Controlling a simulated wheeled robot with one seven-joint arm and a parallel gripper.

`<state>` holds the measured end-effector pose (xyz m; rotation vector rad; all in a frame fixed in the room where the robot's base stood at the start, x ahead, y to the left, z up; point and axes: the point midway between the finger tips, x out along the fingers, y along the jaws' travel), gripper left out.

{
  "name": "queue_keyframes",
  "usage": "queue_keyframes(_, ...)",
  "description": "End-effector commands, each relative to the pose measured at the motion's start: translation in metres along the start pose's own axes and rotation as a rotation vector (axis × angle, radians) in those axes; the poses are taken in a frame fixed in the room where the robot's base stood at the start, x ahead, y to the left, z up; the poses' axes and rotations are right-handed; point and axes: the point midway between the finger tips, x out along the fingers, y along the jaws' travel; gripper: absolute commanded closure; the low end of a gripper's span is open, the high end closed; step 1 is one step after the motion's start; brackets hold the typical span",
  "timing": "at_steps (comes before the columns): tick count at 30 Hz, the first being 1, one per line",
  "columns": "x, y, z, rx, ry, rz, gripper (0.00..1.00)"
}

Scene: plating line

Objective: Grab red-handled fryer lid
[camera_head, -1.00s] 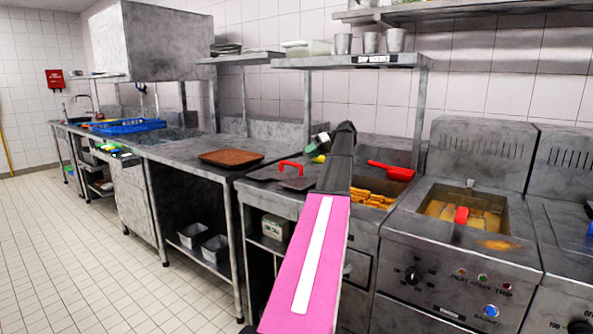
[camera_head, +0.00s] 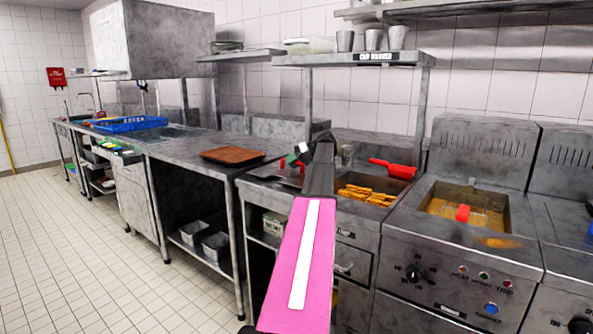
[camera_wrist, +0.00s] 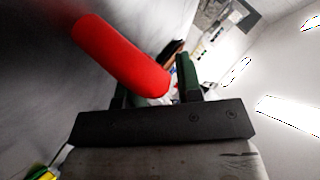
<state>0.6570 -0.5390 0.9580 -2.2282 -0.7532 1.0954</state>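The fryer lid (camera_head: 292,181) is a dark flat plate with a red handle. It lies on the counter left of the fry bin, partly hidden by my arm. Only bits of its handle (camera_head: 283,163) show beside my gripper (camera_head: 299,153) in the head view. In the wrist view, the red handle (camera_wrist: 120,55) is large and close, slanting across the left finger with its lower end between the fingers. My gripper (camera_wrist: 155,80) is open, with a gap between its dark green-tipped fingers. I cannot tell whether a finger touches the handle.
A red-handled scoop (camera_head: 393,168) rests by the bin of golden fries (camera_head: 366,195) at the right. A fryer (camera_head: 463,213) with another red handle stands further right. A brown tray (camera_head: 232,155) lies left on the counter. A shelf (camera_head: 345,60) hangs above.

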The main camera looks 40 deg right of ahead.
Motion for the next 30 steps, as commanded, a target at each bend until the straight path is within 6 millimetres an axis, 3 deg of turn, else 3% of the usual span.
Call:
queue_keyframes(4, -0.001, 0.0, 0.0, 0.0, 0.0, 0.0, 0.67)
queue_keyframes(7, -0.001, 0.0, 0.0, 0.0, 0.0, 0.0, 1.0)
queue_keyframes(23, -0.003, -0.001, -0.002, -0.004, 0.001, 0.0, 1.0)
queue_keyframes(30, -0.017, -0.019, -0.016, -0.005, 0.001, 0.0, 1.0)
